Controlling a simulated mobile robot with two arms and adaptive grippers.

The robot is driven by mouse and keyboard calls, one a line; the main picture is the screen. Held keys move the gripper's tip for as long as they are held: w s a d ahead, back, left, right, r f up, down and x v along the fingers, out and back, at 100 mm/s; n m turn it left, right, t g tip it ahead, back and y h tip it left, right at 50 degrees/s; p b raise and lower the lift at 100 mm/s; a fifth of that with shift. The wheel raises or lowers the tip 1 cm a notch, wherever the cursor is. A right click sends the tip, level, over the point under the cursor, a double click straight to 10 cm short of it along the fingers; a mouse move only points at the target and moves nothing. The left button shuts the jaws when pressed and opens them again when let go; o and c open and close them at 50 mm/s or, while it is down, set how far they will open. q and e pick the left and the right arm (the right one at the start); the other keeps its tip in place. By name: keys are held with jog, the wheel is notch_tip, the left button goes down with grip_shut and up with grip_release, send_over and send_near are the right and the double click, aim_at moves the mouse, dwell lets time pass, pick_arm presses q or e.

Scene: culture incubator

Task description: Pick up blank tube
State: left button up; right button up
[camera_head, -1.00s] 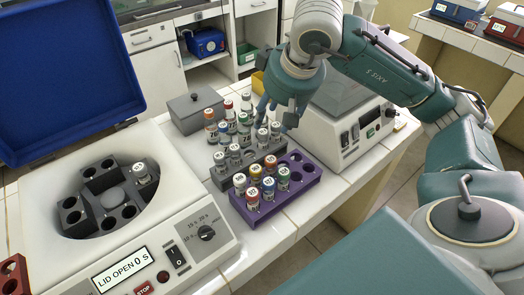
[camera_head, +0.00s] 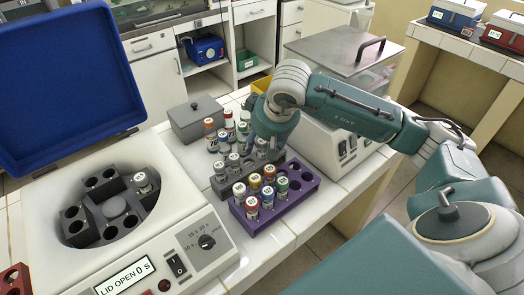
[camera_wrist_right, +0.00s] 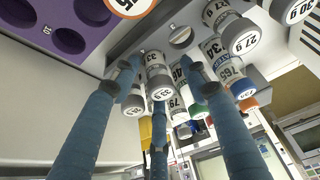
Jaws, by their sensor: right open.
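My right gripper (camera_head: 258,148) is low over the back right end of the grey rack (camera_head: 222,186). In the wrist view its blue fingers (camera_wrist_right: 162,90) are spread around a grey-capped tube (camera_wrist_right: 158,76), with no clear grip on it. The grey rack holds several white- or grey-capped tubes, including one at the front left (camera_head: 220,165); the gripper partly hides those at its right end. One white-capped tube (camera_head: 142,182) sits in the centrifuge rotor. My left gripper is not in view.
The purple rack (camera_head: 275,217), with several coloured-cap tubes and empty holes, stands in front of the grey rack. Red- and green-capped tubes (camera_head: 229,128) stand behind. The open centrifuge (camera_head: 195,265) is at left, a grey lidded box (camera_head: 197,120) behind, a white machine (camera_head: 318,150) right.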

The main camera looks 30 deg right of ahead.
jog(key=c, duration=1)
jog(key=shift+o, duration=0.2)
jog(key=shift+r, duration=0.15)
